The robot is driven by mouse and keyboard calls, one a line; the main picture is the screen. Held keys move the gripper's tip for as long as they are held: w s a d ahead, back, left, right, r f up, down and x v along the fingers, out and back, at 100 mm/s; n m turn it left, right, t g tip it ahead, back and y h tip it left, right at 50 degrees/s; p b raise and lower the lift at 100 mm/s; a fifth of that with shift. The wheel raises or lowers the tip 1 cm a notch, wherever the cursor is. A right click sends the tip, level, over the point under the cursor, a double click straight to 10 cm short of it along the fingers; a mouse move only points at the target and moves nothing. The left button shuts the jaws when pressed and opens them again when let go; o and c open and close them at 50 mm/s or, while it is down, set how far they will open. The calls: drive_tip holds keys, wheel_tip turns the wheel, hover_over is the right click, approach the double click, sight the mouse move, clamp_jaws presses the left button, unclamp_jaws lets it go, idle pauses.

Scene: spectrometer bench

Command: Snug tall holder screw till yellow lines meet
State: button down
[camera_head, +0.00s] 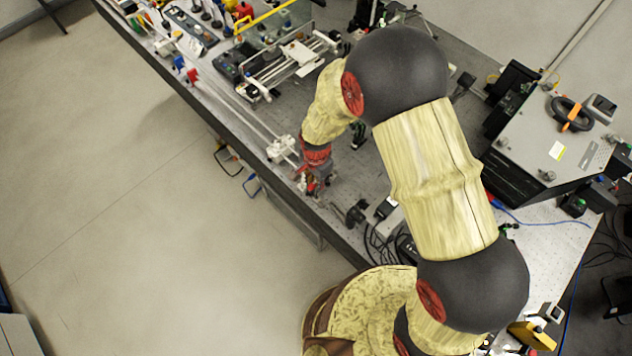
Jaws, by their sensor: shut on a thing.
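My gripper (310,187) is low over the near left edge of the optical bench, at the end of my arm, which reaches in from the lower right. It is shut on a small part there, at the place of the tall holder's screw. The gripper and wrist hide most of that part, and it is too small to make out. The holder's outline and the yellow lines cannot be told apart at this size.
A white block on a rail (281,149) stands just left of my wrist. Dark mounts (356,213) stand right of the gripper on the bench (325,213). A large grey box (550,140) is at the right. Open floor (130,220) lies left.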

drive_tip(key=shift+f, duration=0.45)
drive_tip(key=shift+m+b, duration=0.3)
drive_tip(key=shift+b, duration=0.05)
